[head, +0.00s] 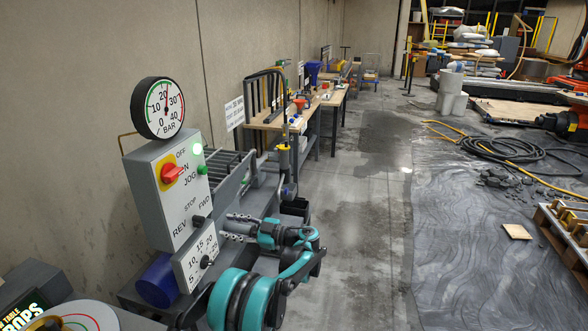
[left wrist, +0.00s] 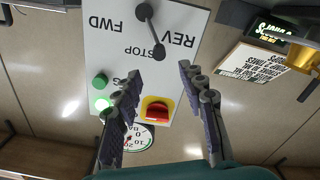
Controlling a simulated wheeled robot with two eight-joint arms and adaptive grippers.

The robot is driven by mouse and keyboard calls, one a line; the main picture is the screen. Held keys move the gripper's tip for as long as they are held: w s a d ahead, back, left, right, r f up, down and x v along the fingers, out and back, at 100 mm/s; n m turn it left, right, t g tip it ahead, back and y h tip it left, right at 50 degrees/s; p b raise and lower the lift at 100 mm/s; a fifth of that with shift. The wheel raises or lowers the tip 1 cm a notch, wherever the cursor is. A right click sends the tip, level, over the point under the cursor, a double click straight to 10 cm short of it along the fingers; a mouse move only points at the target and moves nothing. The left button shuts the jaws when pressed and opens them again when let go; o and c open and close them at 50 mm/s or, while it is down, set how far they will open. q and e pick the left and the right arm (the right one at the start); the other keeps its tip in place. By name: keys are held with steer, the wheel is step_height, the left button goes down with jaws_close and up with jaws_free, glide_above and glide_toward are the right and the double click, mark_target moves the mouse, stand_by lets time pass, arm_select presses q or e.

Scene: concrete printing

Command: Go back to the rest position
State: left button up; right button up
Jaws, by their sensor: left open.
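My left gripper (head: 238,227) is open and empty, with its teal arm at the lower middle of the head view. Its fingers point left toward a grey control box (head: 160,215), apart from it as far as I can tell. The box carries a red rotary switch on yellow (head: 171,173), a lit green lamp (head: 197,149), a green button (head: 202,170) and a black FWD/STOP/REV selector (head: 198,219). In the left wrist view the open fingers (left wrist: 159,72) frame the panel upside down, with the red switch (left wrist: 155,109) between them. My right gripper is out of view.
A round pressure gauge (head: 158,108) tops the box; a small dial box (head: 197,262) sits below. A wooden workbench (head: 270,122) stands along the wall behind. Bare concrete floor (head: 350,230) lies right of my arm; a black hose (head: 510,155) lies on dark sheeting farther right.

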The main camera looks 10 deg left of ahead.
arm_select(q)
steer(key=s+d+r+m+t+h, duration=0.25)
steer(key=s+m+h, duration=0.65)
steer(key=s+m, duration=0.45)
steer(key=s+d+f+m+t+h, duration=0.1)
steer(key=s+d+f+m+h, duration=0.2)
steer(key=s+d, duration=0.3)
steer(key=s+d+f+m+t+h, duration=0.2)
steer(key=s+d+m+h, duration=0.3)
steer(key=s, duration=1)
steer(key=shift+d+f+h, duration=0.5)
steer(key=shift+d+f, duration=0.35)
steer(key=shift+d, duration=0.25)
